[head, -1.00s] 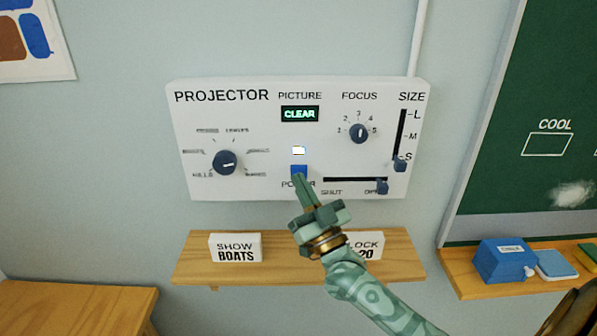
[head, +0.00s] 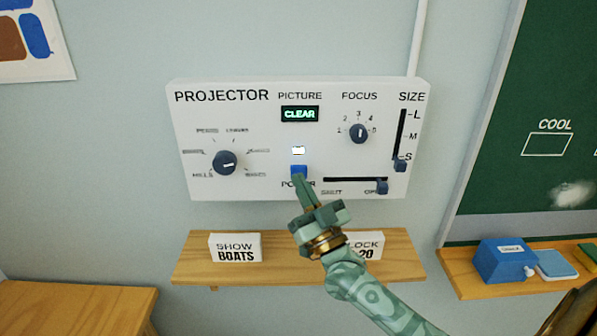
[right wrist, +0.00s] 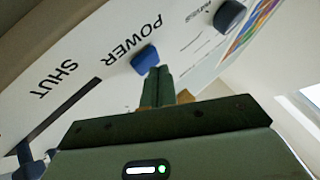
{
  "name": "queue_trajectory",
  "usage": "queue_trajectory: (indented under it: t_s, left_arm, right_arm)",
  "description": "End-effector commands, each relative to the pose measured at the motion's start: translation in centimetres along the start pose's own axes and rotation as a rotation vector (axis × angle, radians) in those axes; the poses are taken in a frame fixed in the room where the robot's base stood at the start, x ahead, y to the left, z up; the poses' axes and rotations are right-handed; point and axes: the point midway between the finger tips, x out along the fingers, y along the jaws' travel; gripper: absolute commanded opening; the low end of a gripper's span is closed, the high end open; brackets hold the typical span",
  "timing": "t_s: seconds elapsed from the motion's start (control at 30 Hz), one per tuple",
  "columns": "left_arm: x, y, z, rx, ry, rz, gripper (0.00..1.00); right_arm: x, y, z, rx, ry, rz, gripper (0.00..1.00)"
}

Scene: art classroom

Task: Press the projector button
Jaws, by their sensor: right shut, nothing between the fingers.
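The projector panel (head: 240,125) is a white box on the wall. Its blue power button (head: 299,169) sits above the POWER label, with a lit white lamp (head: 298,150) above it. The PICTURE display (head: 300,114) reads CLEAR. My right gripper (head: 302,180) is shut and empty, its fingertips at the lower edge of the button. In the right wrist view the fingertips (right wrist: 160,72) are just by the blue button (right wrist: 145,58); I cannot tell whether they touch. My left gripper is not in view.
The panel also has a left dial (head: 225,162), a focus knob (head: 358,133), a shutter slider (head: 382,187) and a size slider (head: 400,165). A wooden shelf (head: 195,272) with cards (head: 235,247) is below. A chalkboard (head: 530,190) is at the right.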

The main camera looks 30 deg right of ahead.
Motion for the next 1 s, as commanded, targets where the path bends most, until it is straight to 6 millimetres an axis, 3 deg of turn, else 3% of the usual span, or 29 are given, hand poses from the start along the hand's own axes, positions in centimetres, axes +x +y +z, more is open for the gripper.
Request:
queue_trajectory:
  t_s: [1.0]
  left_arm:
    - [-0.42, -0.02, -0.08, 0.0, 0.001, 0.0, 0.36]
  right_arm:
    - [0.55, 0.38, 0.25, 0.0, 0.0, 0.0, 0.0]
